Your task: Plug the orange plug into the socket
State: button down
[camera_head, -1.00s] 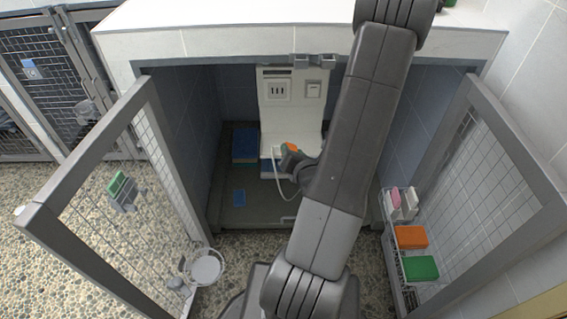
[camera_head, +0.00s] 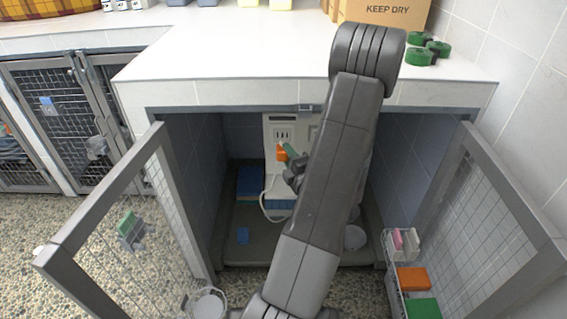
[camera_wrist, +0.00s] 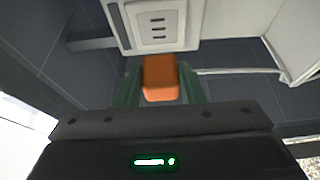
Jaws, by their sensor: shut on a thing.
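The orange plug (camera_wrist: 160,78) is held between the green fingers of my gripper (camera_wrist: 160,92), in the middle of the wrist view. In the head view the orange plug (camera_head: 282,154) shows inside the kennel, just left of my arm, with my gripper (camera_head: 286,156) around it. The socket (camera_wrist: 156,30) is a white plate with three dark slots, above and beyond the plug in the wrist view. In the head view the socket (camera_head: 282,134) is on the white panel at the kennel's back. A gap shows between plug and socket in the wrist view.
A white cord (camera_head: 264,204) hangs in a loop below the plug. Open mesh doors flank the kennel, left (camera_head: 150,215) and right (camera_head: 470,210). A wire rack (camera_head: 390,262) with orange and green blocks is at the right. A blue block (camera_head: 250,182) stands inside at left.

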aim_at(285, 133)
jog(key=shift+w+p, duration=0.3)
jog(key=shift+w, duration=2.35)
jog(key=shift+w, duration=0.65)
jog(key=shift+w+d+r+p, duration=0.1)
jog(key=shift+w+r+p, duration=0.1)
jog(key=shift+w, duration=0.2)
jog(key=shift+w+r+p, duration=0.15)
jog(key=shift+w+p, duration=0.05)
jog(key=shift+w, duration=0.2)
jog(key=c, duration=0.9)
grip_release()
jog(key=shift+w, duration=0.1)
jog(key=shift+o, duration=0.2)
jog(key=v, duration=1.4)
jog(key=shift+s+f, duration=0.2)
jog(key=shift+f, duration=0.2)
jog(key=shift+w, duration=0.1)
